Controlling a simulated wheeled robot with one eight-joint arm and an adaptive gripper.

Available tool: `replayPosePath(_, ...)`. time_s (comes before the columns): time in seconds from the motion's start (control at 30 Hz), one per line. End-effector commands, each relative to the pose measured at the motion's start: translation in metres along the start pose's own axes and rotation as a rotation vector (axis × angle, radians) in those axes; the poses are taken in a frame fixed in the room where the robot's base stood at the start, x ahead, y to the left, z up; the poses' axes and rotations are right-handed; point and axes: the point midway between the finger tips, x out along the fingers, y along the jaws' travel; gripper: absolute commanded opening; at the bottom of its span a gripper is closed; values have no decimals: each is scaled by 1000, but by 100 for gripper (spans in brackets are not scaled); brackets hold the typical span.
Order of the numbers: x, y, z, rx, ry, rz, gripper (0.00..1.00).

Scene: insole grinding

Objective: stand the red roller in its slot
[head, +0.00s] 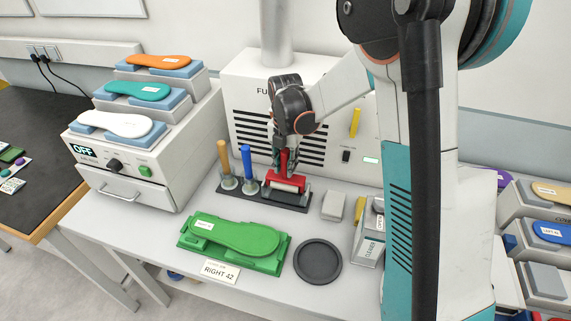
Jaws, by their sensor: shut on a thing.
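The red roller (286,178) has a red frame and a pale roller, and it is at the right end of a dark holder (250,197) on the white table. My gripper (287,165) points down from above and is shut on the roller's red upper part. The roller looks upright, with its pale cylinder low, over or against the holder's right end. I cannot tell whether it is seated in the slot. The fingers partly hide its handle.
A blue-handled tool (248,168) and an orange-handled tool (226,168) stand in the holder left of the roller. A green fixture with a green insole (235,237), a dark round dish (318,261) and a grey block (334,206) are nearby. A vented white unit (250,105) stands close behind.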

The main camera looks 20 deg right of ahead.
Motion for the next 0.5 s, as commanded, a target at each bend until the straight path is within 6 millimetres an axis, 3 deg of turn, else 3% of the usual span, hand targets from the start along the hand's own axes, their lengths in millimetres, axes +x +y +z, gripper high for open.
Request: replayPosePath(0.5, 7, 0, 0, 0, 0, 0, 0)
